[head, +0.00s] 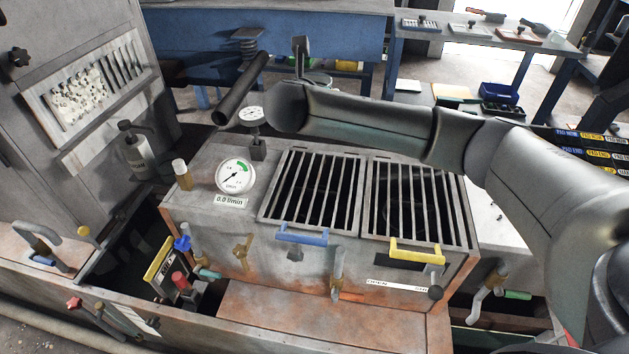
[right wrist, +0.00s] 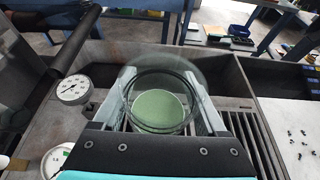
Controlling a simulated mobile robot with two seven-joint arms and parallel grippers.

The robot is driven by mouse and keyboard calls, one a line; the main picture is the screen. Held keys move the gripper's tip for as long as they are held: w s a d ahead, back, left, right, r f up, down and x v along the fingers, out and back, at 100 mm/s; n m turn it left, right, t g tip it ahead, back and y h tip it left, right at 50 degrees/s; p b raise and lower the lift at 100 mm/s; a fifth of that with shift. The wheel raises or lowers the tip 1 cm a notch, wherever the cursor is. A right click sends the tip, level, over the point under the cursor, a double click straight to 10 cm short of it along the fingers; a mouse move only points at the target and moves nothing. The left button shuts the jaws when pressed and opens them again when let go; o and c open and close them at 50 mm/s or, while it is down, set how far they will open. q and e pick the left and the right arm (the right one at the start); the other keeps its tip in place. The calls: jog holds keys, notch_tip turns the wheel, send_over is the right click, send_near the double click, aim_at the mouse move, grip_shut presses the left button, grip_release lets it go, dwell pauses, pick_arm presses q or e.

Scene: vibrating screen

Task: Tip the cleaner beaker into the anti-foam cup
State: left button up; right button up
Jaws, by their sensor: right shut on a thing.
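My right gripper (right wrist: 163,97) is shut on a clear glass beaker (right wrist: 160,74), whose round dark rim shows between the two pale fingers. A pale green disc shows through the beaker; I cannot tell whether it is liquid inside or something beyond the glass. In the head view my right arm reaches in from the right across the machine, and its links largely hide the gripper and beaker. I cannot pick out the anti-foam cup with certainty in either view. My left gripper is not in view.
Below my arm is a machine with two barred grates (head: 312,190), a blue handle (head: 302,236) and a yellow handle (head: 416,252). A round gauge (head: 235,177) and a smaller gauge (head: 251,116) stand left of my arm. A labelled bottle (head: 137,158) stands at the left.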

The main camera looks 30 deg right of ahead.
notch_tip(320, 180, down, 3)
jog(key=shift+b, duration=0.55)
notch_tip(320, 180, down, 2)
jog(key=f+b, duration=0.1)
jog(key=b, duration=0.4)
send_over(316, 176)
notch_tip(316, 176, down, 9)
jog(key=shift+f+b, duration=0.85)
jog(key=shift+f, duration=1.2)
jog(key=shift+p, duration=0.5)
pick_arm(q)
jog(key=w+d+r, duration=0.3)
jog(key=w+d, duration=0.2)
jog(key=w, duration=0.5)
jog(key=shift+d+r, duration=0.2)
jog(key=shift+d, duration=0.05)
pick_arm(e)
jog(key=shift+f, duration=0.25)
jog(key=shift+f, duration=0.1)
jog(key=o, duration=1.3)
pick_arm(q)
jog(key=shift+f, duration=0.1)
pick_arm(e)
jog(key=shift+f, duration=0.1)
